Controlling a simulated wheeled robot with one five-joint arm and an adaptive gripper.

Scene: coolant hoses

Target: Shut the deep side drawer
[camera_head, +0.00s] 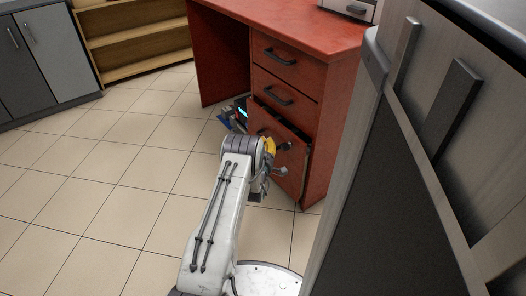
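The deep side drawer (293,185) is the bottom drawer of the red desk. Its front stands out a little from the desk, with a dark gap along its top and right edge, so it is partly open. My gripper (284,159) is in front of the drawer front, over its upper middle. Its two dark fingertips look spread apart, with nothing seen between them. I cannot tell whether they touch the drawer. My wrist and forearm hide the drawer's lower left part, and its handle is mostly hidden.
The two upper drawers (282,72) of the red desk (222,50) look shut. A large grey cabinet (420,180) with handles stands close on the right. Grey cupboards (40,60) and a wooden shelf (130,35) stand at the back left. The tiled floor (110,190) on the left is clear.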

